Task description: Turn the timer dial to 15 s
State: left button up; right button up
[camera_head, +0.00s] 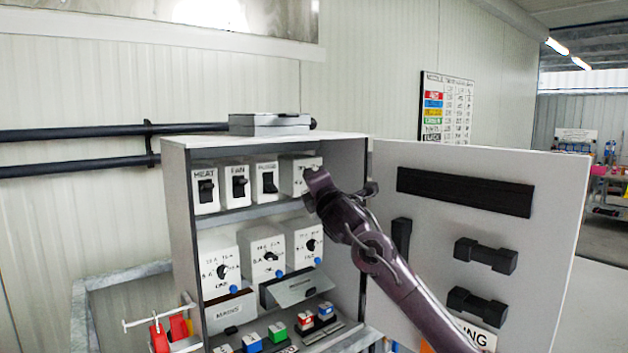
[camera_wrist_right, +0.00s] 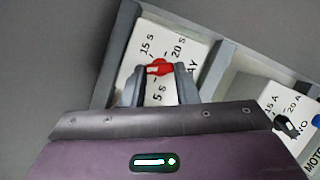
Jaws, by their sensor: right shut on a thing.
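The timer dial is a red knob (camera_wrist_right: 159,67) with a white mark, on a white timer box (camera_wrist_right: 190,60) in the right wrist view. Labels 15 S, 20 S and 5 S show around it; part of the scale is hidden by a finger. The white mark sits on the knob's left side in this view; I cannot tell exactly which label it points to. My right gripper (camera_wrist_right: 160,82) is shut on the knob, one finger on each side. In the head view my right gripper (camera_head: 311,190) covers most of the timer box (camera_head: 297,163) at the top shelf's right end.
The open cabinet (camera_head: 180,220) holds HEAT (camera_head: 205,188), FAN (camera_head: 238,186) and a third switch box (camera_head: 266,182) left of the timer. Dial boxes sit below (camera_head: 262,245). The open door (camera_head: 480,230) stands right, behind my arm. A grey case (camera_head: 270,122) lies on top.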

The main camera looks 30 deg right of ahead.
jog(key=shift+o, duration=0.2)
jog(key=m+g+p, duration=0.1)
jog(key=m, duration=0.1)
jog(key=r+m+p, duration=0.1)
jog(key=m+p, duration=0.1)
jog(key=shift+m+g, duration=0.4)
jog(key=m+p, duration=0.1)
jog(key=m+g+p, duration=0.1)
jog(key=p, duration=0.1)
jog(key=m+p, duration=0.2)
jog(key=shift+r+g+y, duration=0.25)
jog(key=shift+g+y, duration=0.15)
jog(key=shift+c, duration=0.2)
jog(key=shift+f+m+y+p, duration=0.15)
jog(key=shift+m+y+p, duration=0.25)
jog(key=shift+m+p, duration=0.55)
jog(key=o, duration=1)
jog(key=shift+d, duration=0.1)
